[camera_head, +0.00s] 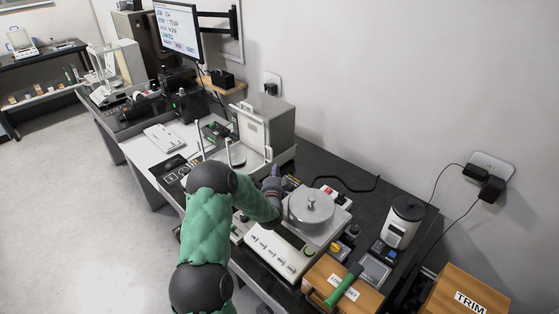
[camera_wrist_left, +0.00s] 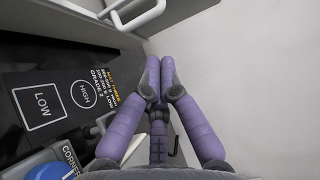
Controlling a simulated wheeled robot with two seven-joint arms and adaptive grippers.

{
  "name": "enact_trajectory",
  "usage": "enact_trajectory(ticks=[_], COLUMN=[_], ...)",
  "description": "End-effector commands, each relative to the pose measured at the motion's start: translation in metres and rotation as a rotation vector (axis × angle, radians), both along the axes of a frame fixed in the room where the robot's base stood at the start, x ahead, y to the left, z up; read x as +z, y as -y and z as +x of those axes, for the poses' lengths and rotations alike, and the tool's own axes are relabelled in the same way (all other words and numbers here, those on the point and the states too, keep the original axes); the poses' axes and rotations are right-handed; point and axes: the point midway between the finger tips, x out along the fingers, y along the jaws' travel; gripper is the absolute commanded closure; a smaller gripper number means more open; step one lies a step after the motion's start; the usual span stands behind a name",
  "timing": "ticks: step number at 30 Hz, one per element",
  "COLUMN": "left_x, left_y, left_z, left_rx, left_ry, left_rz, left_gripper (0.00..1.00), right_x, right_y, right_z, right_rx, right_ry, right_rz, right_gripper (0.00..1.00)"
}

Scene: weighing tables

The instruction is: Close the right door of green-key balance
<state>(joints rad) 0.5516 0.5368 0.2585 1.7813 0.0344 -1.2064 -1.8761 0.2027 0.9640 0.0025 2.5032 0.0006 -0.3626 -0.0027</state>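A balance with a grey boxy housing (camera_head: 272,118) stands on the dark table against the wall, with white upright handles at its front and side. Small green parts (camera_head: 212,130) show beside it; I cannot tell whether they are its keys. My left gripper (camera_head: 272,184) is just in front of the housing's right side, partly hidden by my green-sleeved arm. In the left wrist view its purple fingers (camera_wrist_left: 160,78) are together with nothing between them. A white handle (camera_wrist_left: 140,14) on a grey panel lies just beyond the fingertips, apart from them. How far the right door is open is not clear.
A round-pan balance (camera_head: 262,250) bearing a metal weight (camera_head: 311,203) stands close right of the gripper. A white jar-like device (camera_head: 402,222) and a wooden box (camera_head: 335,287) stand further right. A labelled dark mat (camera_wrist_left: 65,97) lies below the gripper.

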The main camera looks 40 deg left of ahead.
Motion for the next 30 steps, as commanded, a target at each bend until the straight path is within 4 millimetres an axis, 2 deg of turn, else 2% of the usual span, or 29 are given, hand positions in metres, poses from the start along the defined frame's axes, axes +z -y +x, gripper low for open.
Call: enact_trajectory(ticks=[5,18,24,30], left_x=[0.001,0.000,0.001,0.002], left_y=[-0.010,-0.049,-0.056,-0.057], left_z=[0.014,0.070,0.080,0.081], left_rx=[0.001,0.001,0.000,0.000], left_ry=[0.003,0.002,0.001,0.001], left_rz=[0.002,0.001,0.001,0.001], left_gripper=[1.00,1.00,1.00,1.00], right_x=[-0.003,-0.018,-0.020,-0.020], right_y=[0.000,0.000,0.000,0.000], right_z=[0.000,0.000,0.000,0.000], right_rx=[0.000,0.000,0.000,0.000], right_ry=[0.000,0.000,0.000,0.000], right_rz=[0.000,0.000,0.000,0.000], right_gripper=[0.47,0.47,0.47,0.47])
